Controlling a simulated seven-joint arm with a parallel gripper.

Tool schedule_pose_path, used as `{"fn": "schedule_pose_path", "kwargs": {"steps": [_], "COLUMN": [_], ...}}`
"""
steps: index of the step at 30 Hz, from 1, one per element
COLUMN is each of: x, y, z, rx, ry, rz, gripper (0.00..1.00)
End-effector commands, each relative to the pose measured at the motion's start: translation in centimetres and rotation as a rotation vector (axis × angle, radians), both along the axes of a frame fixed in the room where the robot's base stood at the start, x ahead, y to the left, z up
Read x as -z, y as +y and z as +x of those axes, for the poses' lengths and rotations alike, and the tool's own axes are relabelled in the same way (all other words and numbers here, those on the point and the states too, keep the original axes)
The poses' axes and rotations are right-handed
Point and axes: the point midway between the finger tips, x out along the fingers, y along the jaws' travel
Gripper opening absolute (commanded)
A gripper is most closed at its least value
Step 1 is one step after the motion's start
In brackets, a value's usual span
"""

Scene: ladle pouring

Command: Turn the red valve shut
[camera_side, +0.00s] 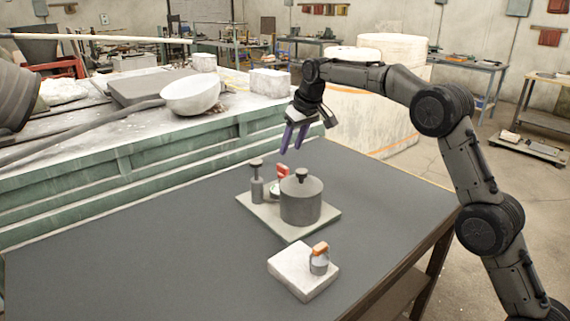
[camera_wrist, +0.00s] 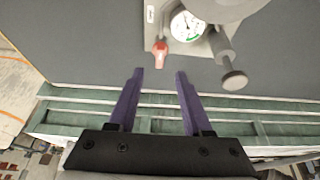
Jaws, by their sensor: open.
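The red valve (camera_side: 283,171) shows as a small red lever behind the grey pot in the side view. Its lower part is hidden by the pot. In the wrist view its red end (camera_wrist: 160,49) lies beside a round gauge (camera_wrist: 187,25), just beyond my fingertips in the picture. My gripper (camera_side: 292,150) is open, with two purple fingers pointing down above the far side of the pot assembly. In the wrist view the gap between the fingers (camera_wrist: 159,73) is empty, and they look apart from the valve.
The grey lidded pot (camera_side: 301,203) stands on a light base plate (camera_side: 259,219) with a grey pump-like post (camera_side: 257,186). A white block (camera_side: 290,272) with a small orange-topped fitting (camera_side: 319,256) sits nearer the camera. The dark table (camera_side: 130,250) is clear at left.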

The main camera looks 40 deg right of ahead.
Motion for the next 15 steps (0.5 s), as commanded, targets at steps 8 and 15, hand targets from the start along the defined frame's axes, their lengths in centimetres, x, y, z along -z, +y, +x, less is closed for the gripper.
{"fn": "schedule_pose_path", "kwargs": {"steps": [8, 15], "x": [4.9, 7.0], "y": [0.0, 0.0], "z": [2.0, 2.9], "rx": [-0.001, -0.001], "ry": [0.003, 0.0], "rz": [0.001, 0.0], "gripper": [0.5, 0.5]}}
